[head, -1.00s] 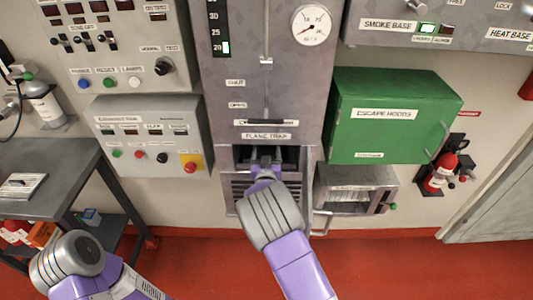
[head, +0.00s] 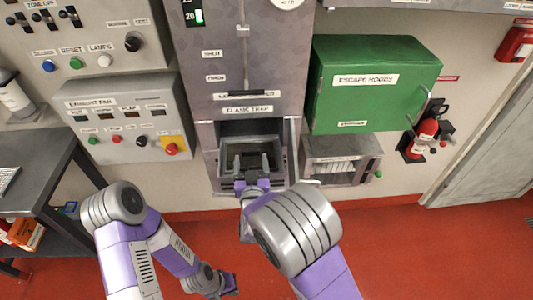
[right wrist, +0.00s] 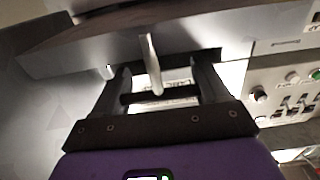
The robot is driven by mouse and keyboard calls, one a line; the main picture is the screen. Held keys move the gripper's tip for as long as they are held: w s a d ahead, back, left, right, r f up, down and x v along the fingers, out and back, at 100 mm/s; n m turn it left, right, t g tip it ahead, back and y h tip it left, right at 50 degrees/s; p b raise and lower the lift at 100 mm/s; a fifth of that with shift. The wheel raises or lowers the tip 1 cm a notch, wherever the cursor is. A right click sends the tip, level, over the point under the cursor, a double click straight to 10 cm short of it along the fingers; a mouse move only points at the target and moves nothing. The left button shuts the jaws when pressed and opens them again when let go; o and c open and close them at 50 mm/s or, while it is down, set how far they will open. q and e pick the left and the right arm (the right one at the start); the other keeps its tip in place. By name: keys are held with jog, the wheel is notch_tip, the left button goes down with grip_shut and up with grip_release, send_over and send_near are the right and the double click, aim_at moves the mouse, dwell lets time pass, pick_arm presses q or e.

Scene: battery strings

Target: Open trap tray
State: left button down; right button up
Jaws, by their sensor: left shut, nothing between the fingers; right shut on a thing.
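The trap tray (head: 235,147) is a grey metal tray in the opening under the "FLAME TRAP" label (head: 248,109). It stands partly drawn out, and its open top shows in the head view. My right gripper (head: 252,180) is at the tray's front and shut on its handle; my forearm partly covers the grip. In the right wrist view the two dark fingers (right wrist: 160,92) have a dark bar between them, and a bright rod shows behind. My left gripper (head: 228,285) is shut and empty, low over the red floor, apart from the tray.
A green escape-hoods box (head: 378,85) and a small grey unit (head: 343,158) are to the right of the cabinet. A control box (head: 125,118) with a red button is to the left. A dark table (head: 45,165) stands at far left. Red floor is free below.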

jog(key=shift+s, duration=0.5)
jog(key=o, duration=1.5)
jog(key=s, duration=0.7)
jog(key=shift+s, duration=0.3)
